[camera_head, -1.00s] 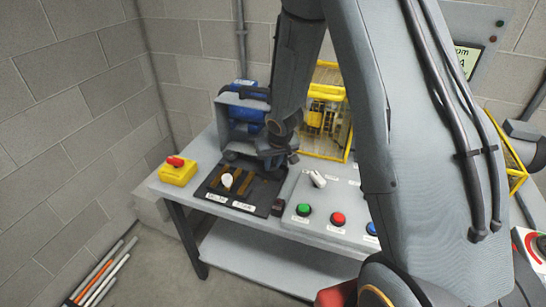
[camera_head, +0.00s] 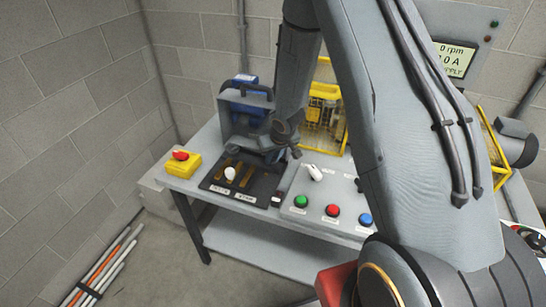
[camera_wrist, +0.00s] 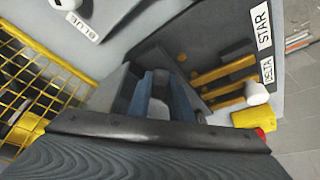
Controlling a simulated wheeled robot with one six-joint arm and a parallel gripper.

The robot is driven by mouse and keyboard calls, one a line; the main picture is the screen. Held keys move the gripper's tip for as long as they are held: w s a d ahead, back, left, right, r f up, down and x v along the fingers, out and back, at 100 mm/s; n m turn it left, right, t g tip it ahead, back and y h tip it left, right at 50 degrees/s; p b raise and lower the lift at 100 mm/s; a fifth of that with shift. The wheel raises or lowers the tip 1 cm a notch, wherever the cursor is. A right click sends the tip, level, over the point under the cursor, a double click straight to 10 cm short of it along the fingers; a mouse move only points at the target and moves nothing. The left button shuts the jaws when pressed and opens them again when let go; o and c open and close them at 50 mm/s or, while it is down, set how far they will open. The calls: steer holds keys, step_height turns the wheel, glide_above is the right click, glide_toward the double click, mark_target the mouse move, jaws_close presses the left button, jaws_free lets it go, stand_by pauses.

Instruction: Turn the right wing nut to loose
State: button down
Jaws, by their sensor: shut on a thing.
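My gripper (camera_head: 256,147) is low behind the black terminal board (camera_head: 213,187), in front of the grey-framed blue motor (camera_head: 242,100). In the wrist view, its two blue-grey fingers (camera_wrist: 161,86) are close together, with a small pale piece (camera_wrist: 158,109) between them. I take this piece to be the right wing nut, but its wings and turn angle cannot be made out. My gripper and arm hide this spot in the head view. The board, marked DELTA and STAR, has brass bars (camera_wrist: 222,71) and a white knob (camera_wrist: 256,93).
A yellow box with a red knob (camera_head: 180,163) sits at the bench's left end. Green (camera_head: 301,201), red (camera_head: 333,210) and blue (camera_head: 365,219) buttons are on the front panel. A yellow cage (camera_head: 325,115) stands behind. Rods (camera_head: 98,275) lie on the floor at left.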

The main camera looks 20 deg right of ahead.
steer(key=shift+w, duration=0.1)
steer(key=c, duration=1.6)
jaws_free()
steer(key=shift+p+v, duration=0.7)
steer(key=shift+v, duration=3.25)
